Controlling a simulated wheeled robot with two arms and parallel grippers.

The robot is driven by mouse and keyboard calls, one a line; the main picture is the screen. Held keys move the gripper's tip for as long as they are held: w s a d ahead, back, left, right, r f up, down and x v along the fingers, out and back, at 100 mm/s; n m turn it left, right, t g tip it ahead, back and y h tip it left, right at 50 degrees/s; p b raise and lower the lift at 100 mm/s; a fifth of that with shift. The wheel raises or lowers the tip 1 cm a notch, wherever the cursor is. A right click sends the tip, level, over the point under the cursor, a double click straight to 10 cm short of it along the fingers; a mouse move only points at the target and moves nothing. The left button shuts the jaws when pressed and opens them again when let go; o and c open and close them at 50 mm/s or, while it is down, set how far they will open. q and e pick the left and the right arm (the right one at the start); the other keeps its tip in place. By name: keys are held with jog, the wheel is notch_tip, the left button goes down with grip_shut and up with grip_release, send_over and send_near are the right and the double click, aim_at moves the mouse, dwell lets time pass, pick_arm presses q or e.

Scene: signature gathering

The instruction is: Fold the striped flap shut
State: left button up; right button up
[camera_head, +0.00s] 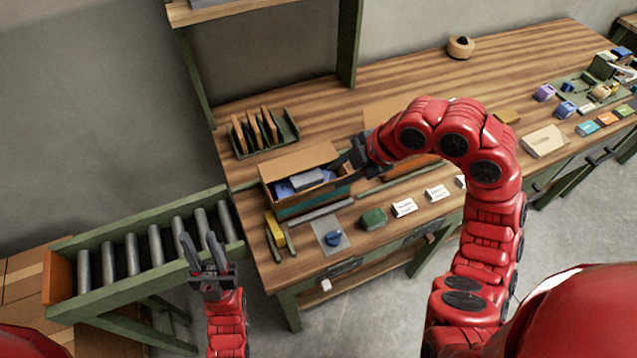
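An open cardboard box (286,207) with a teal lower band stands at the left end of the wooden workbench. Blue and grey items (305,181) show inside it. A plain tan flap (299,158) stands raised along its far side. I cannot make out stripes on any flap; the right side of the box is partly hidden by my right gripper. My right gripper (344,166) is at the box's right end, close to the raised flap; contact and finger gap are unclear. My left gripper (201,246) is open and empty, in front of the roller conveyor.
A roller conveyor (150,250) adjoins the bench's left end. A green rack (264,135) with brown dividers stands behind the box. A blue knobbed stamp (333,238), a green block (374,218) and white cards (404,207) lie in front. My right arm spans the bench's middle.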

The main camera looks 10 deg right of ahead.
aim_at(319, 186)
jog(key=p+x, duration=0.1)
jog(key=x, duration=0.7)
jog(key=shift+s+a+p, duration=0.1)
jog(key=shift+p, duration=0.25)
jog(key=shift+w+a+f, duration=0.2)
jog(key=shift+f, duration=0.15)
grip_shut()
dwell(0.6)
